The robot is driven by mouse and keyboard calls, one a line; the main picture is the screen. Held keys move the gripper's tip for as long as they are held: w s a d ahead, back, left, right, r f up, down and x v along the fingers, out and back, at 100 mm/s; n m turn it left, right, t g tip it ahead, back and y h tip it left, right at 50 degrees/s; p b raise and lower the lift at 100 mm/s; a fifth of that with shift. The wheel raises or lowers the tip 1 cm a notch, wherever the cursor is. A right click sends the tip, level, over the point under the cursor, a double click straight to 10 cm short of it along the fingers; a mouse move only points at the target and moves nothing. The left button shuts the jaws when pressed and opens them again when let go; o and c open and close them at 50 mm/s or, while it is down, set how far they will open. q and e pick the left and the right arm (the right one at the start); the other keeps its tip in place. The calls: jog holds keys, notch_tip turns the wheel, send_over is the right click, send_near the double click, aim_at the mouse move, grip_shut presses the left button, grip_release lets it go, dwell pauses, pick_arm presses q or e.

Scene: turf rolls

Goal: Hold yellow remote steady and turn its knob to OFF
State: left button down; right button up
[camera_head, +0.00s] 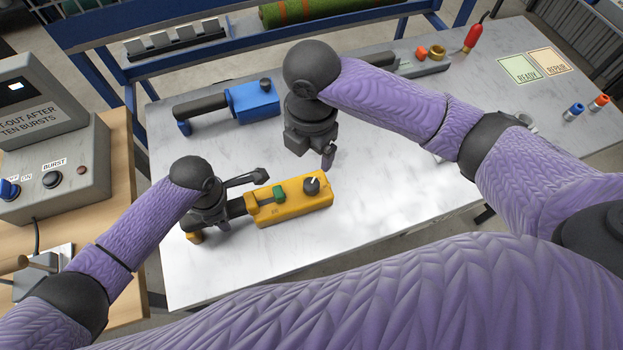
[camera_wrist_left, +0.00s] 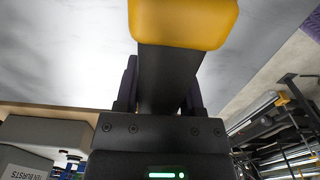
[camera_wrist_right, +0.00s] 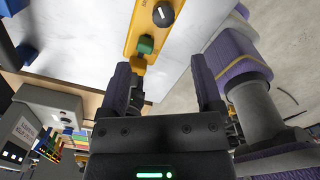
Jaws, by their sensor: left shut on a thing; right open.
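The yellow remote (camera_head: 290,208) lies on the pale table, with a black knob (camera_head: 311,186), a green button (camera_head: 279,194) and a dark handle (camera_head: 237,208). The knob's white mark shows, but its lettering is too small to read. My left gripper (camera_head: 222,209) is shut on the dark handle; the left wrist view shows the handle (camera_wrist_left: 168,80) between its fingers and a yellow part (camera_wrist_left: 185,22) beyond. My right gripper (camera_head: 327,158) is open and empty, above and behind the knob. In the right wrist view the knob (camera_wrist_right: 163,14) lies beyond the open fingers (camera_wrist_right: 163,82).
A blue remote (camera_head: 252,102) lies behind on the same table. A grey control box (camera_head: 55,175) stands on the wooden bench at left. READY and REPAIR cards (camera_head: 520,68) and small coloured parts lie at the far right. The table right of the yellow remote is clear.

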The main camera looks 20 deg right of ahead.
aim_at(311, 184)
jog(key=f, duration=1.2)
jog(key=shift+s, duration=0.2)
grip_shut()
